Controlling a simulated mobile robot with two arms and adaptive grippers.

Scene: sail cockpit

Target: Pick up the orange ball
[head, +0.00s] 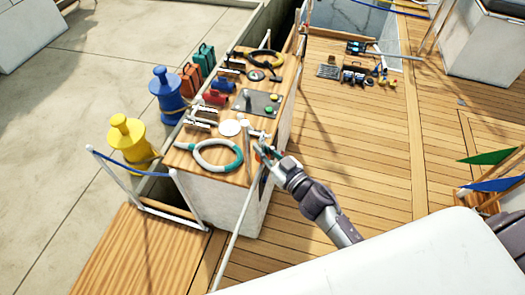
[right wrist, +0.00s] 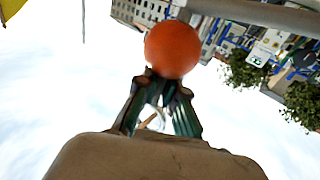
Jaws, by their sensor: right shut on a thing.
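The orange ball (right wrist: 172,49) shows in the right wrist view, held at the fingertips of my right gripper (right wrist: 163,84), with sky behind it. In the head view my right gripper (head: 265,153) is at the right edge of the wooden-topped counter (head: 190,150), beside a white post. The ball is too small and too covered to make out clearly there. My left gripper is in neither view.
A white and teal rope ring (head: 217,156), a white disc (head: 229,128) and a grey plate with knobs (head: 258,103) lie on the counter. Blue (head: 166,95) and yellow (head: 128,138) bollards stand to the left. The plank deck (head: 370,150) to the right is mostly clear.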

